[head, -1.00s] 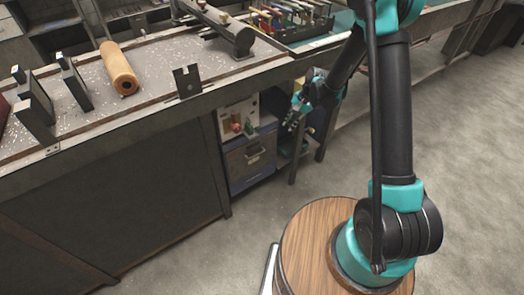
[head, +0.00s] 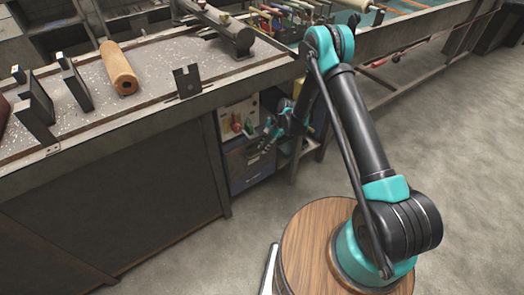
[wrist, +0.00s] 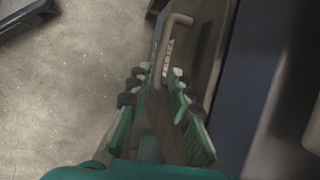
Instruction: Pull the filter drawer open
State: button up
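The filter drawer (head: 240,170) is a dark grey-blue front in the cabinet under the workbench, and it looks closed. My gripper (head: 266,138) is in front of its upper right part in the head view and hides some of it. In the wrist view, a pale bent metal handle (wrist: 174,38) stands out from a dark front. My gripper (wrist: 161,72) has its teal fingers apart there, with the lower part of the handle showing between or just beyond the fingertips. I cannot tell whether they touch it.
The workbench (head: 150,112) overhangs the drawer and carries a tan roll (head: 118,68) and metal stands. A table leg (head: 296,160) stands right of the drawer. The floor (head: 410,150) at right is clear.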

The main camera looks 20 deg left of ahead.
jog(key=shift+x, duration=1.3)
jog(key=shift+c, duration=0.3)
grip_shut()
